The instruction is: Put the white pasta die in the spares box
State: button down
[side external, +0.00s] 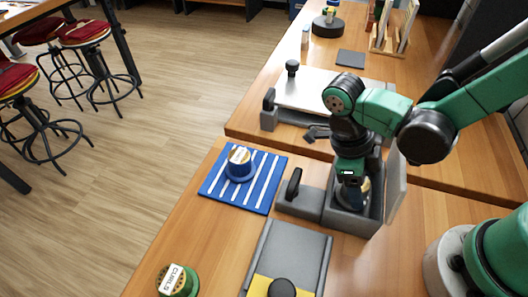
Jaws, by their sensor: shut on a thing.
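My gripper (352,185) points down inside the grey open-topped box (351,222), which I take for the spares box. It is shut on a small round die (365,188), apparently the pasta die. Only a pale, gold-tinged part of it shows beside the fingers; the rest is hidden, so its full colour is unclear. I cannot tell whether it touches the box floor. The box's pale lid (397,182) stands open on the right side.
A blue die with a pale label (239,164) sits on a blue striped mat (262,200). A green die labelled CURLS (177,281) stands at the front left. A grey block with a black handle (299,201) adjoins the box. A grey-and-yellow tray (308,250) lies in front.

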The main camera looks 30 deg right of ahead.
jog(key=shift+c, duration=1.2)
grip_release()
jog(key=shift+f, duration=0.15)
jog(key=v, duration=1.2)
